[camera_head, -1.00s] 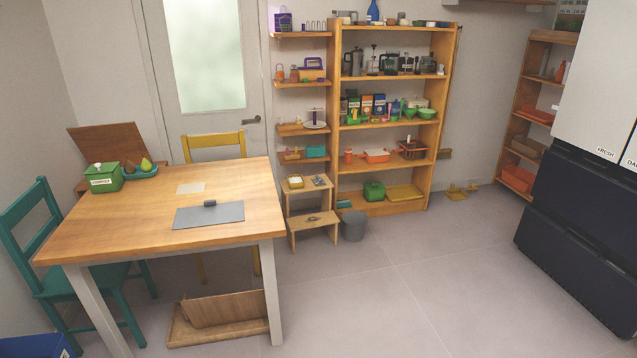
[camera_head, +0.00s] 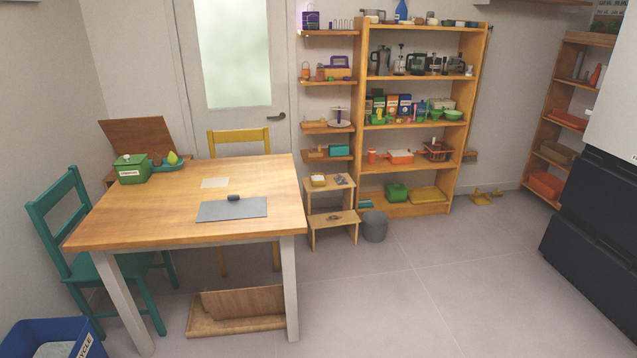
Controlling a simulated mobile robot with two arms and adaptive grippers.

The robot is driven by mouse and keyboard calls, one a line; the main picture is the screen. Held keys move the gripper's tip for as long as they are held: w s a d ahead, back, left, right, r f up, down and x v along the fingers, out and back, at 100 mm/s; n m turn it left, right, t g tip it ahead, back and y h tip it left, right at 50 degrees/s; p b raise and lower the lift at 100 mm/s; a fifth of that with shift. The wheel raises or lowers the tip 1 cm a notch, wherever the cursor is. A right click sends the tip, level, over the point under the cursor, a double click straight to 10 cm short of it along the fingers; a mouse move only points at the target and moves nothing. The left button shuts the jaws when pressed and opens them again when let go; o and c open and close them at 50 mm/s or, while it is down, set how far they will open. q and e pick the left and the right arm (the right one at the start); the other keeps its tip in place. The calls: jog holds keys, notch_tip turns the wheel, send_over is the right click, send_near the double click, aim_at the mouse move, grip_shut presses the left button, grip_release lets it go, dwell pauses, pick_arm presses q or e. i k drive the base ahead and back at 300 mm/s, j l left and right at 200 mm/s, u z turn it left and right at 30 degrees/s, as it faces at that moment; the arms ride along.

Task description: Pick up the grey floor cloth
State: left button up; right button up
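I cannot clearly make out which thing is the grey floor cloth. A flat grey rectangular sheet (camera_head: 232,209) lies on the wooden table (camera_head: 130,220), with a small dark roll (camera_head: 234,198) on it. Small greyish items also lie on the step stool (camera_head: 318,190), one on its top (camera_head: 341,181) and one on its lower step (camera_head: 334,217); they are too small to identify. Neither of my grippers is in view.
A teal chair (camera_head: 62,221) stands left of the table and a blue bin (camera_head: 28,332) at the lower left. Wooden boards (camera_head: 243,302) lie under the table. A grey bucket (camera_head: 375,228) stands by the shelf (camera_head: 470,110). The floor (camera_head: 430,290) at centre right is clear.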

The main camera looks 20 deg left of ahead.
aim_at(340, 180)
jog(key=i+u, duration=0.2)
jog(key=i, duration=3.4)
